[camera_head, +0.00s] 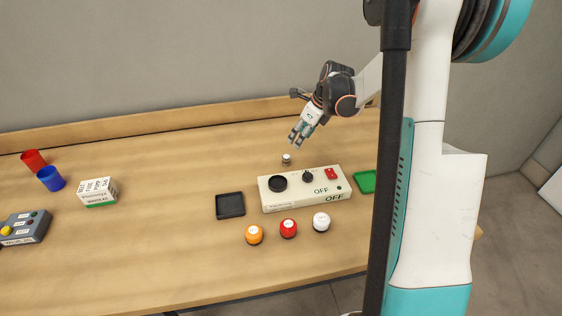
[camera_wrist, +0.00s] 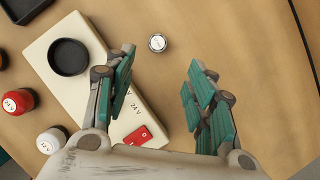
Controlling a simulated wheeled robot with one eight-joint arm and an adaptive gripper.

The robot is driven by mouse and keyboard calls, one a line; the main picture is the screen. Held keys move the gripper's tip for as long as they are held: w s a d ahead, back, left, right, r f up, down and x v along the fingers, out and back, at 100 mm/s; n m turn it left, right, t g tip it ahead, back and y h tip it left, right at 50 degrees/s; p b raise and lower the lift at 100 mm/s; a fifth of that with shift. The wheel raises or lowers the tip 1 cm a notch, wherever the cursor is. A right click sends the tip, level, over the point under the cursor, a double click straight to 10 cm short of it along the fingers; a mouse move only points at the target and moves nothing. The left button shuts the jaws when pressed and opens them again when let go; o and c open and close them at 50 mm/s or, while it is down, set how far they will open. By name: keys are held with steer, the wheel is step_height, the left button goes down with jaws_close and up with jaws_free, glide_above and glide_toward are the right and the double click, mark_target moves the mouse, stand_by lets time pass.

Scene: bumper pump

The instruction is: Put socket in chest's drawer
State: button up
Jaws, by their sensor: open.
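A small, pale-topped metallic cylinder (camera_head: 286,160), which looks like the socket, stands upright on the table just behind the cream control box. It also shows in the wrist view (camera_wrist: 157,42), just beyond the fingertips and nearer the left finger. My gripper (camera_head: 299,134) is open and empty above the table, behind the cylinder in the head view. Its spread teal fingers show in the wrist view (camera_wrist: 161,75), with bare wood between them. I cannot make out a chest or a drawer in either view.
The cream control box (camera_head: 311,200) has a black round recess, a knob and a red switch. Orange (camera_head: 254,235), red (camera_head: 288,229) and white (camera_head: 321,222) caps stand in front. A black tray (camera_head: 230,205) is left, a green tray (camera_head: 364,181) right.

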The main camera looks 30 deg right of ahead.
mark_target(286, 157)
steer(key=b+x, duration=0.2)
steer(key=x, duration=0.6)
steer(key=shift+b+x, duration=1.15)
steer(key=shift+x, duration=1.6)
steer(key=shift+a+r, duration=0.15)
steer(key=shift+a, duration=0.05)
jaws_close()
